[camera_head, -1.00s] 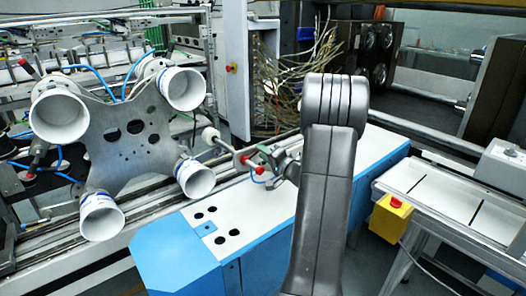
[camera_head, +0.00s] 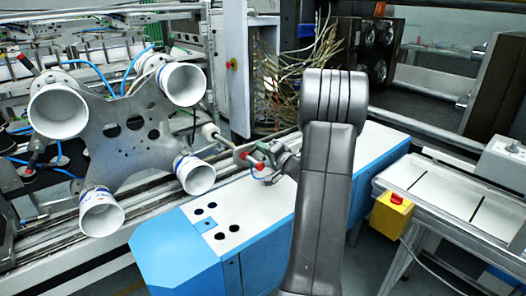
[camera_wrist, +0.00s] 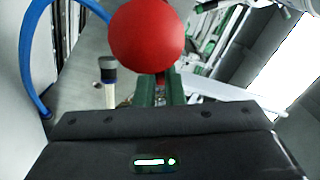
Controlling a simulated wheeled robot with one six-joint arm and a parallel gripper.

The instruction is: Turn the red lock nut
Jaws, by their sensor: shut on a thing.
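The red lock nut (camera_wrist: 160,78) shows as a small red part between my green fingers in the wrist view, mostly hidden behind a large red ball (camera_wrist: 146,37). In the head view a red part, seemingly the nut (camera_head: 245,156), sits at the tips of my gripper (camera_head: 251,156), at the end of the light rod. My gripper is shut on the nut. The smaller red ball (camera_head: 259,168) hangs just below my fingers, beside a blue hose (camera_head: 258,178). The turn angle of the nut cannot be told.
A metal plate (camera_head: 150,150) with several white cups stands at the left. A blue-and-white bench (camera_head: 270,215) lies below my gripper. A yellow box with a red button (camera_head: 391,214) stands at right. A blue hose (camera_wrist: 35,60) arcs along the left in the wrist view.

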